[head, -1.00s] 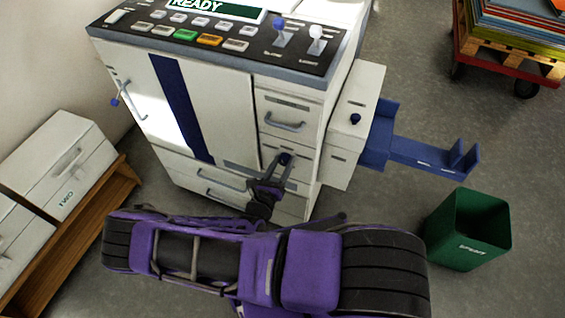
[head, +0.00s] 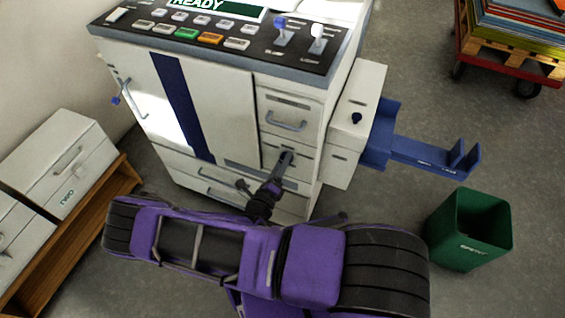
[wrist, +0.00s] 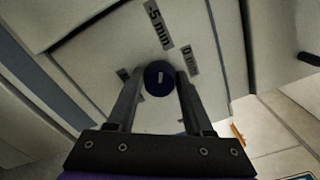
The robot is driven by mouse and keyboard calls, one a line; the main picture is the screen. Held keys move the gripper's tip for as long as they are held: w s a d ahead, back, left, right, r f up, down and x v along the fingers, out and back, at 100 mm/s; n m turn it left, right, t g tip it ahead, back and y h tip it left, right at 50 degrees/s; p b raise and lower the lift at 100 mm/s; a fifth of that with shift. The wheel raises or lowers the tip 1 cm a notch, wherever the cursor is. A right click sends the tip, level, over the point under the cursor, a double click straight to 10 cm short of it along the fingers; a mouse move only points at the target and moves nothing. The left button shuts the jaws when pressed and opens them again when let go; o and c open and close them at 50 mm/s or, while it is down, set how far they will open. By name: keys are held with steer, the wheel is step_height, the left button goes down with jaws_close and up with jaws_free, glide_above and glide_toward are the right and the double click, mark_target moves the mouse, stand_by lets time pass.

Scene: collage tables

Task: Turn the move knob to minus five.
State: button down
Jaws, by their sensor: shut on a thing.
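The move knob (wrist: 158,80) is a round, dark blue knob on a pale panel in the wrist view. A short light mark shows on its face; exactly where it points is hard to tell. The "-5 mm" label (wrist: 157,24) is above it and the "0 mm" label (wrist: 189,60) is to its upper right. A third small label (wrist: 123,74) is at its left, unreadable. My gripper (wrist: 158,76) is shut on the knob, one finger on each side. In the head view my gripper (head: 286,158) reaches the machine's lower right front and hides the knob.
The white machine (head: 215,110) has a button panel on top reading "READY". A drawer handle (head: 287,125) is just above my gripper. White boxes (head: 62,165) stand on a wooden shelf at left.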

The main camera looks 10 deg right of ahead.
stand_by(0.5)
steer(key=shift+c, duration=1.6)
jaws_free()
steer(key=v, duration=1.7)
steer(key=shift+s+a+p, duration=0.15)
steer(key=shift+s+p, duration=0.05)
steer(key=shift+p, duration=0.15)
